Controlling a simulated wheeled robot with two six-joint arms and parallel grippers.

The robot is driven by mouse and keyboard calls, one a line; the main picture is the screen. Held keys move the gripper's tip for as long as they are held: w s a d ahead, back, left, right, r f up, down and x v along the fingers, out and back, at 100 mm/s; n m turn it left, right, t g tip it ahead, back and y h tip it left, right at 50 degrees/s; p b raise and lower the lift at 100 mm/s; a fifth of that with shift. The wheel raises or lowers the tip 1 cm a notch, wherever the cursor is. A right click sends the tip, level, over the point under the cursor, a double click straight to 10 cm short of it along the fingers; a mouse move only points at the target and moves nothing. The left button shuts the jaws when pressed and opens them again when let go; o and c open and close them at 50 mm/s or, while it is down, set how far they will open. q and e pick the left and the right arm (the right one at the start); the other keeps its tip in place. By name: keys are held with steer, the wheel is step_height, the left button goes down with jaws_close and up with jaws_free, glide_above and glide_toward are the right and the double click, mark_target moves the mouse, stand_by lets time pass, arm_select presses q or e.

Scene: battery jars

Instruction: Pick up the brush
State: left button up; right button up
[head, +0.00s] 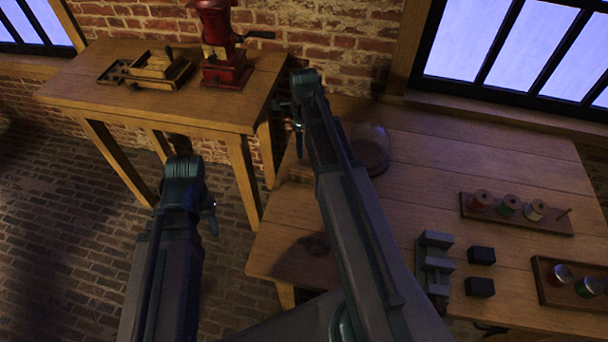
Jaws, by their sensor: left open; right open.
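I cannot make out a brush for certain. A light wooden piece (156,66) lies in a small open tray (178,80) on the left table; it is too small to tell whether it is the brush. My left gripper (179,146) is in front of the left table, over the brick floor, mostly hidden behind its own wrist. My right gripper (282,105) is near the left table's right edge, seen from behind and partly hidden by its arm. Both are open, and I see nothing held in them.
A red grinder (221,45) with a side handle stands on the left table (90,92). On the right table (430,165) are a glass jar (370,150), grey stepped blocks (434,262), black blocks (481,255), a spool rack (515,215) and a tray (548,290) of cylinders.

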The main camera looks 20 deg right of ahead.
mark_target(304, 170)
steer(key=shift+f+b, duration=6.8)
steer(key=shift+f, duration=0.15)
steer(key=shift+r, duration=0.1)
steer(key=shift+s, duration=0.1)
jaws_close()
